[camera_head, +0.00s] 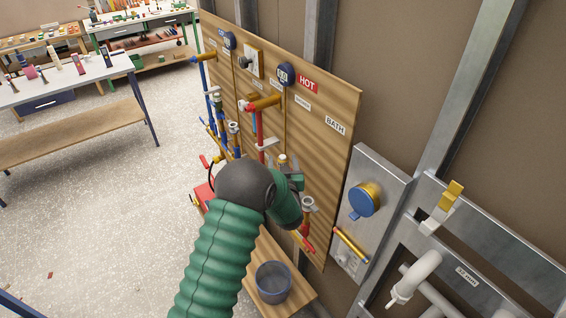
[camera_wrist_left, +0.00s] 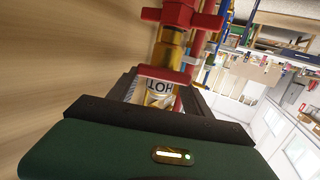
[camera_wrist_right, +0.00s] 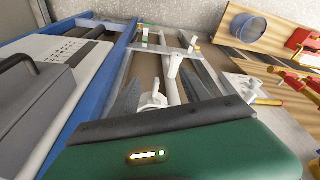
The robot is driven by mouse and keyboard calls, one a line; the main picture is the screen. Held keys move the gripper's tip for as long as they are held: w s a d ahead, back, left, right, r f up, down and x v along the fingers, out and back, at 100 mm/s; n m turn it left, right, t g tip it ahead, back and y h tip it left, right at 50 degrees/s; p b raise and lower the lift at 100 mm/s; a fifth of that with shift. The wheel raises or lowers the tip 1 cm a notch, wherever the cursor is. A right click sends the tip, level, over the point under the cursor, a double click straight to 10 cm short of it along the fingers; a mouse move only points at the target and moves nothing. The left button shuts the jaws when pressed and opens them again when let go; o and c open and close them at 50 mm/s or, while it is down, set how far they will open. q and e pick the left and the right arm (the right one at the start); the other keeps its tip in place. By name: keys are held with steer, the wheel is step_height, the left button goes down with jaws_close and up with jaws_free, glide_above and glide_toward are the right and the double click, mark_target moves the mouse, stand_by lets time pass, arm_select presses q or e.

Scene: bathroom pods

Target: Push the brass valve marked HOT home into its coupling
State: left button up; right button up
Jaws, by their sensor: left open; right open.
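In the left wrist view, the brass valve (camera_wrist_left: 158,100) carries a white label reading HOT, shown upside down. It lies between the two fingers of my left gripper (camera_wrist_left: 163,88), which is open around it; I cannot tell whether the fingers touch it. A brass neck (camera_wrist_left: 168,52) and a red fitting (camera_wrist_left: 185,18), perhaps its coupling, are just beyond. I cannot see how deep the valve sits. In the head view, my left gripper (camera_head: 290,185) is beside the wooden board and hides the valve. My right gripper (camera_wrist_right: 158,100) is open and appears only in its wrist view, with white fittings between and beyond its fingers.
The wooden board (camera_head: 335,155) bears red and blue pipes and a red HOT sign (camera_head: 308,84). A grey bucket (camera_head: 273,282) stands on a wooden shelf below. Metal framing with white pipes (camera_head: 415,277) is at the right. The speckled floor is open at left.

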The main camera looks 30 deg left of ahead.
arm_select(q)
steer(key=shift+s+d+f, duration=0.1)
steer(key=shift+s+d, duration=0.2)
steer(key=shift+s, duration=0.05)
steer(key=b+v, duration=0.3)
steer(key=v, duration=1.3)
steer(key=shift+b, duration=0.4)
steer(key=shift+a, duration=0.2)
